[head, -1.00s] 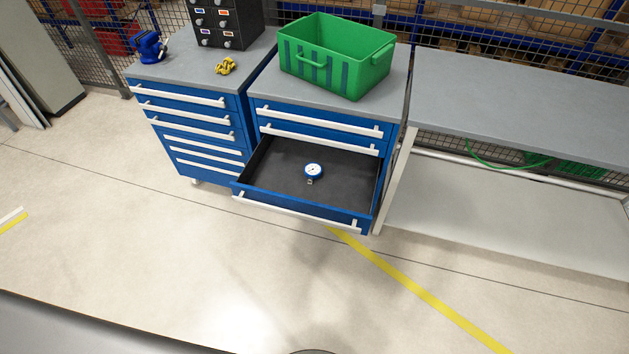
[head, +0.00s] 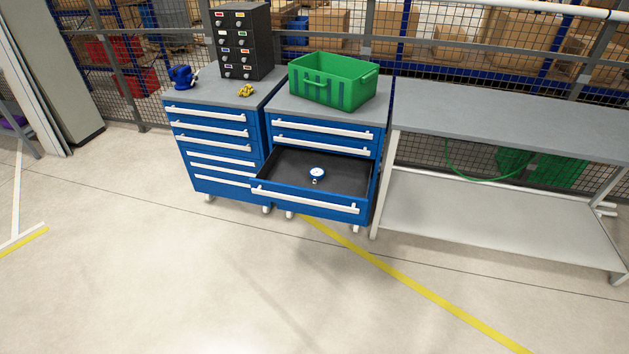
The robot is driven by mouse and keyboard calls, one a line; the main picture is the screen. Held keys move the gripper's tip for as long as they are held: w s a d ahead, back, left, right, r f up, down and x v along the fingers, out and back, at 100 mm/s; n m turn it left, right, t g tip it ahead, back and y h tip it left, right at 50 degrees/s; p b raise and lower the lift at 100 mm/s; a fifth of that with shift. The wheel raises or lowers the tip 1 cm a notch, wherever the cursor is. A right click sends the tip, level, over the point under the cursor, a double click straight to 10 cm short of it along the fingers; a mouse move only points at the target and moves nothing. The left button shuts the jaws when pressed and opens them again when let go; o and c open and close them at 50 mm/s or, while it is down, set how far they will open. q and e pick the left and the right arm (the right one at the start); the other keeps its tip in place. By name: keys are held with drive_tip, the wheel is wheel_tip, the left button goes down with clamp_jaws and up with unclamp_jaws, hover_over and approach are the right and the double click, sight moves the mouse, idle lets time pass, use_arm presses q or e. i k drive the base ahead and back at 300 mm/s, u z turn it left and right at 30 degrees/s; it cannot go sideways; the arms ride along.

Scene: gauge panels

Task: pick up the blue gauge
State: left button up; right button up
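The blue gauge (head: 317,173) is a small round dial with a white face and blue rim. It lies in an open drawer (head: 343,180) with a dark lining, in the right-hand blue cabinet. A short stem points from it toward the drawer front. Nothing touches the gauge except the drawer floor. Neither of my grippers is in the head view.
A green crate (head: 334,95) stands on the right cabinet. The left cabinet (head: 208,138) carries a blue vise (head: 183,77), a yellow object (head: 246,91) and a black drawer unit (head: 240,42). A grey workbench (head: 500,120) stands to the right. The floor in front (head: 200,280) is clear.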

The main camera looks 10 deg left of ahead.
sight(316, 174)
drive_tip(key=u, duration=0.5)
drive_tip(key=i, duration=0.5)
drive_tip(key=u, duration=0.85)
drive_tip(key=i, duration=0.85)
drive_tip(key=z, duration=0.05)
